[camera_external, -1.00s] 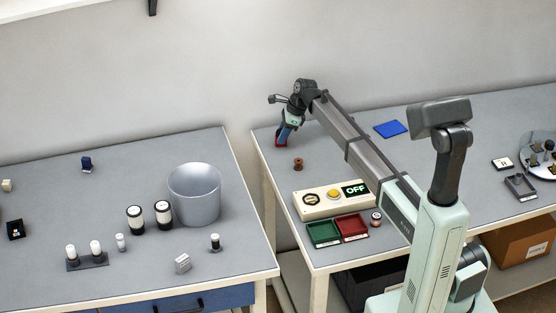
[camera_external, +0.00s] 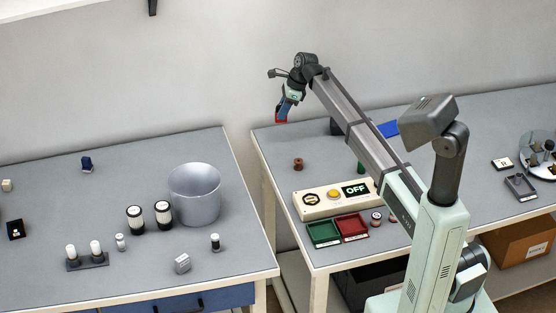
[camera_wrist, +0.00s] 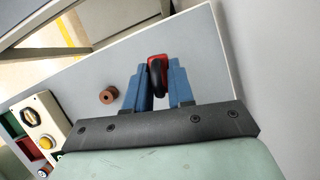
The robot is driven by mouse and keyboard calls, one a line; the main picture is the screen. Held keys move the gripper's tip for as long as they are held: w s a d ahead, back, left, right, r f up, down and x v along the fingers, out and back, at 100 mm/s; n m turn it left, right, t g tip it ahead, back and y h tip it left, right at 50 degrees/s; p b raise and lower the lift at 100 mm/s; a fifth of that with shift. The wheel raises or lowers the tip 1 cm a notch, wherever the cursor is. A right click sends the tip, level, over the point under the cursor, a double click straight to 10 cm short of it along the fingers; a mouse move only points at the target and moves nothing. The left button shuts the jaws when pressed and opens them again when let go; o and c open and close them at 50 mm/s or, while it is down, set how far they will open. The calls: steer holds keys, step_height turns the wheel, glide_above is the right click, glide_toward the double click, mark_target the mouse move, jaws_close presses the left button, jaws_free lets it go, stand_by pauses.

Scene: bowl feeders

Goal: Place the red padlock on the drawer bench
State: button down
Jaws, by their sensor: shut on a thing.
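My gripper (camera_external: 284,112) is shut on the red padlock (camera_external: 281,121) and holds it in the air above the far left corner of the right-hand table. In the wrist view the padlock (camera_wrist: 156,60), red with a dark part, sits between the blue fingers of my gripper (camera_wrist: 158,75). The drawer bench (camera_external: 110,232) is the separate grey-topped table on the left, with a blue drawer front (camera_external: 170,304). My gripper is to the right of this bench.
On the bench stand a grey bucket (camera_external: 195,195), two black-and-white cylinders, a holder with white-topped pegs (camera_external: 86,260) and small blocks. Its middle left is clear. A brown spool (camera_external: 298,164) and control box (camera_external: 335,197) are on the right-hand table. A gap separates the tables.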

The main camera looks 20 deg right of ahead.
step_height(320, 180, up, 9)
steer(key=shift+r, duration=0.15)
steer(key=s+a, duration=0.6)
steer(key=a, duration=0.5)
steer(key=s+a, duration=0.6)
steer(key=a, duration=0.6)
steer(key=s+a, duration=0.6)
steer(key=a, duration=0.5)
steer(key=s+a+m, duration=0.1)
steer(key=s+a, duration=1.2)
steer(key=s, duration=0.4)
steer(key=s+a, duration=1.3)
steer(key=s, duration=0.5)
steer(key=shift+w+f, duration=0.2)
steer(key=shift+f, duration=7.45)
steer(key=shift+f, duration=0.1)
